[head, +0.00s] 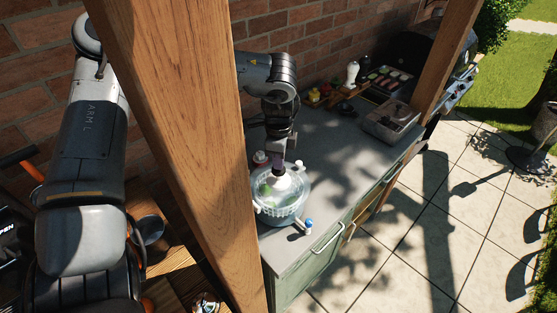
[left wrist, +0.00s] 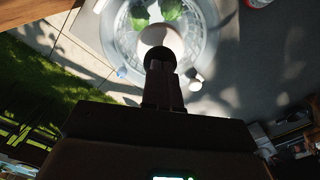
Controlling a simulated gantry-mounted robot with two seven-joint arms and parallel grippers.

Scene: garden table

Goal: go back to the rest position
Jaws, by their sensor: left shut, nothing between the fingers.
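My left gripper (head: 278,160) points down just above a clear round bowl (head: 270,212) with a pale lid centre, green leaves showing inside. The bowl stands on the grey counter. In the left wrist view the gripper (left wrist: 163,72) has its fingers together with nothing between them. Their tips overlap a dark round knob at the middle of the clear bowl (left wrist: 208,35); I cannot tell whether they touch it. My right gripper is in neither view.
A thick wooden post (head: 185,130) stands in front of part of my left arm. The grey counter (head: 325,150) has free room right of the bowl. A small red-and-white jar (head: 260,157) is behind the bowl. A grill (head: 405,55) and a metal box (head: 391,122) stand farther back.

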